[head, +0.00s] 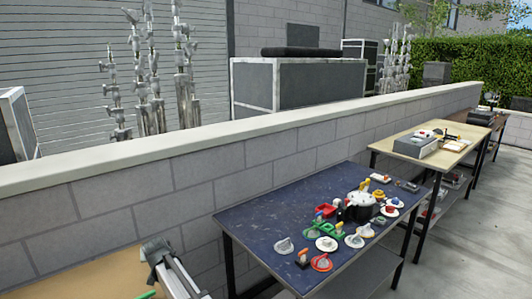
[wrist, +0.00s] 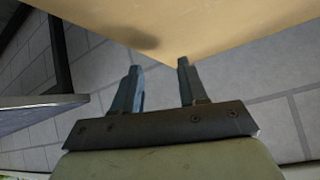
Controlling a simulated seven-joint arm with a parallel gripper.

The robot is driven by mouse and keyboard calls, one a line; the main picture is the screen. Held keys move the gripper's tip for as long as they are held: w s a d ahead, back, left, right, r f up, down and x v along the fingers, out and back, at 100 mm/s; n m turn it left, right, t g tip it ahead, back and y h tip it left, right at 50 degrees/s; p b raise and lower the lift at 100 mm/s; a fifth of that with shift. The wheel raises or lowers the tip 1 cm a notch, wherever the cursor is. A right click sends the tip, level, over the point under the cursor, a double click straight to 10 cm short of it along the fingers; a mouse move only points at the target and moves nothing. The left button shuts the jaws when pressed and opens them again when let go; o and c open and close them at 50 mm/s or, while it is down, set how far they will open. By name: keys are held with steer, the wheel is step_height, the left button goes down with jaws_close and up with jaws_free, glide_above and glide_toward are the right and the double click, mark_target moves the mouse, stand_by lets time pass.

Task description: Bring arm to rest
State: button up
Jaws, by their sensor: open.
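My gripper (wrist: 159,66) shows in the wrist view with its two dark fingers apart and nothing between them. The fingertips are near the edge of a tan tabletop (wrist: 215,25); whether they touch it I cannot tell. A soft dark shadow lies on the tan surface.
A dark blue table (head: 250,215) holds a pot (head: 350,207) and several small coloured items. A block wall (head: 130,200) runs behind. Another tan table (head: 395,143) stands farther right.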

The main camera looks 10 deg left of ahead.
steer(key=w+d+f+h, duration=0.1)
steer(key=w+d+f, duration=0.25)
steer(key=d, duration=0.35)
steer(key=w+d+f, duration=0.2)
steer(key=d+f, duration=0.3)
steer(key=d, duration=0.2)
steer(key=s+d+f+m+g+h, duration=0.15)
steer(key=s+d+f, duration=0.45)
steer(key=d+f, duration=0.6)
steer(key=s+d+f+m+g+h, duration=0.1)
steer(key=s+d+f+g+h, duration=0.3)
steer(key=d+f, duration=0.8)
steer(key=s+d+f+g, duration=0.2)
steer(key=s+d+f, duration=0.2)
steer(key=s+d, duration=0.65)
steer(key=s+d+f+g, duration=0.2)
steer(key=s+d+f, duration=0.2)
steer(key=s+d, duration=0.6)
steer(key=s+d+m+g, duration=0.1)
steer(key=s+d+g, duration=0.1)
steer(key=s, duration=0.9)
steer(key=s+d+m+g+y, duration=0.1)
steer(key=s+d, duration=0.3)
steer(key=s, duration=0.8)
steer(key=shift+d+f+g, duration=0.4)
steer(key=shift+g, duration=0.45)
